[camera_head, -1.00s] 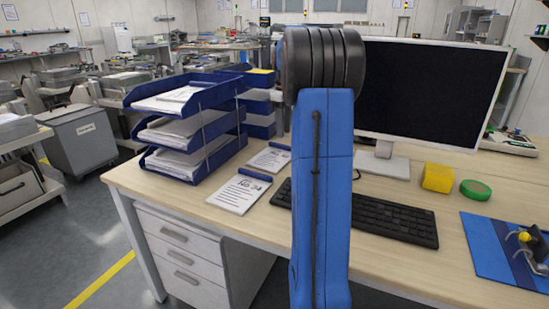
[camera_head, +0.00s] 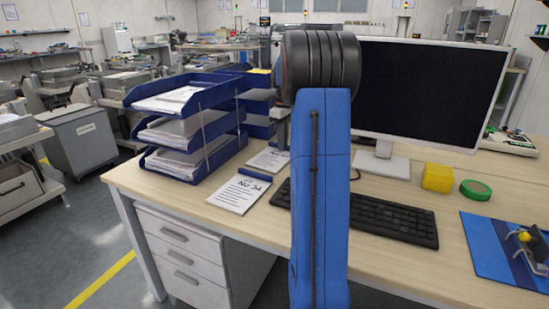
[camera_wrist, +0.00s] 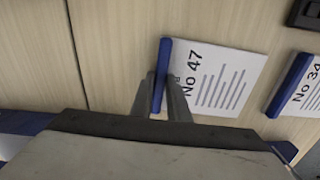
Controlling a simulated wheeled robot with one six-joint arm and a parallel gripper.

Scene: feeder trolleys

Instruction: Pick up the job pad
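Two white paper pads with blue binding strips lie on the desk. The pad marked No 47 (camera_wrist: 220,80) is in the middle of the wrist view; in the head view the farther pad (camera_head: 267,160) lies beside the letter trays, partly behind my arm. The pad marked No 34 (camera_head: 238,195) is nearer the desk's front edge and shows at the right of the wrist view (camera_wrist: 306,90). My gripper (camera_wrist: 160,85) is open, its two fingers on either side of the No 47 pad's blue strip. Contact cannot be told. My arm mostly hides the gripper in the head view.
Blue letter trays (camera_head: 214,92) with papers stand left of the pads. A black keyboard (camera_head: 385,217), a monitor (camera_head: 430,90), a yellow block (camera_head: 437,178) and green tape (camera_head: 475,189) are to the right. A blue board (camera_head: 495,250) lies at the far right.

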